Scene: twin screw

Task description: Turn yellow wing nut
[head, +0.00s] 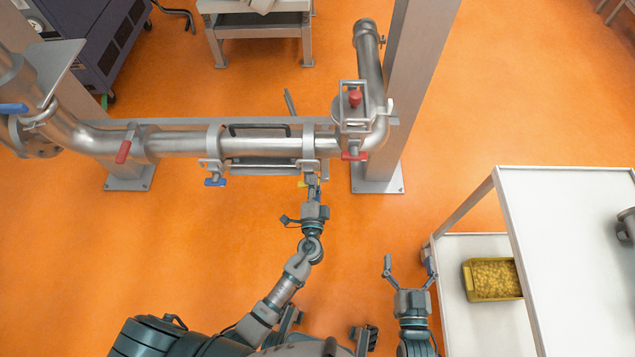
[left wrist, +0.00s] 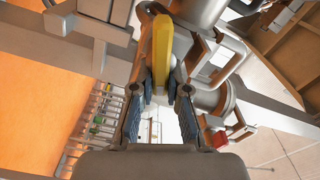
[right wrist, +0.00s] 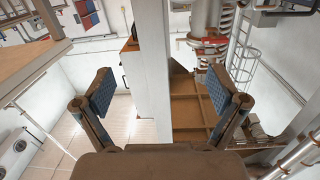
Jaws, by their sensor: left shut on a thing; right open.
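The yellow wing nut (head: 303,183) shows as a small yellow bit under the right part of the horizontal steel pipe in the head view. In the left wrist view the yellow wing nut (left wrist: 162,48) is a long upright yellow shape between the fingers. My left gripper (head: 312,180) reaches up to it from below, and its two blue-padded fingers (left wrist: 160,95) are shut on it. The gripper partly hides the nut in the head view. My right gripper (head: 408,264) is open and empty, left of the white table; its spread fingers also show in the right wrist view (right wrist: 163,90).
A blue wing nut (head: 214,182) sits under the pipe (head: 180,143) to the left. Red handles (head: 123,151) are on the pipework. A steel post (head: 405,90) stands behind it. The white table (head: 570,220) and a yellow bin (head: 492,280) are at right. Orange floor is clear between.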

